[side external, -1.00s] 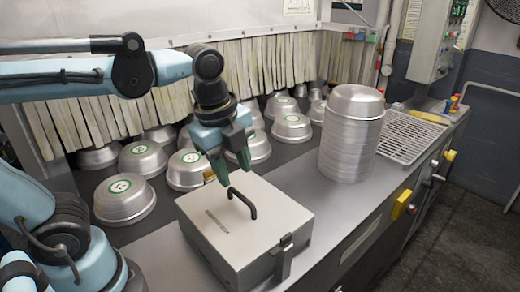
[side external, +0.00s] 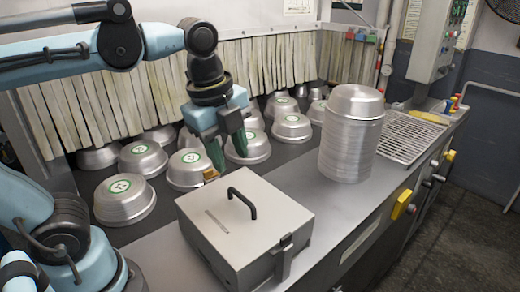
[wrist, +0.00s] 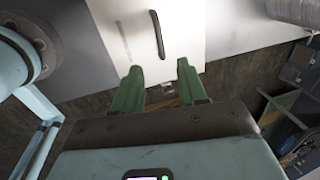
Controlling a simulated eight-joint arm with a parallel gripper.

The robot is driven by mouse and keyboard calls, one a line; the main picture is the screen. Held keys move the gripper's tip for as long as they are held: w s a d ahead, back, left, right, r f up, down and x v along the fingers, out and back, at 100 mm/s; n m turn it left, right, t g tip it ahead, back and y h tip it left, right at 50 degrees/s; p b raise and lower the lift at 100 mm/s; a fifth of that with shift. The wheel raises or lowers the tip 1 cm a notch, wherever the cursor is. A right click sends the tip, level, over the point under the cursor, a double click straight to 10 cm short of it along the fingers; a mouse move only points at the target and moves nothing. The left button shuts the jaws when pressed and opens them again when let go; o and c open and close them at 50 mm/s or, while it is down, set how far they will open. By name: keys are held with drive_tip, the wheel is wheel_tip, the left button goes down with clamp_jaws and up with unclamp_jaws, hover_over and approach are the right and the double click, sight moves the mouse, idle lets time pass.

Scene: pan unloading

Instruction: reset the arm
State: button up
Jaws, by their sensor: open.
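My gripper (side external: 229,154) hangs from the arm with its green fingers pointing down, behind and above the closed grey metal box (side external: 245,226). The fingers are apart and nothing is between them. In the wrist view my gripper (wrist: 158,72) also shows open and empty, with the box's white top (wrist: 190,25) and dark handle (wrist: 158,34) beyond the fingertips. The box's black handle (side external: 242,202) stands free of the gripper in the side view.
Upturned metal pans (side external: 189,168) stand in rows on the dark belt behind the box. A tall stack of pans (side external: 350,135) stands on the counter to the right, with a wire rack (side external: 403,138) beyond it. A strip curtain (side external: 245,70) hangs at the back.

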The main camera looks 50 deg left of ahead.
sight(242, 196)
drive_tip(key=shift+w+f, duration=0.35)
drive_tip(key=shift+f, duration=1.45)
drive_tip(key=shift+w+f, duration=0.4)
drive_tip(key=shift+f, duration=1.35)
drive_tip(key=shift+w+f, duration=0.35)
drive_tip(key=shift+f, duration=1.45)
drive_tip(key=shift+r, duration=0.2)
wheel_tip(242, 196, up, 11)
drive_tip(key=s, duration=0.2)
drive_tip(key=f, duration=0.3)
drive_tip(key=w+f, duration=0.1)
drive_tip(key=f, duration=0.3)
drive_tip(key=w+f, duration=0.1)
drive_tip(key=f, duration=0.3)
drive_tip(key=shift+f, duration=0.1)
drive_tip(key=shift+r, duration=1.35)
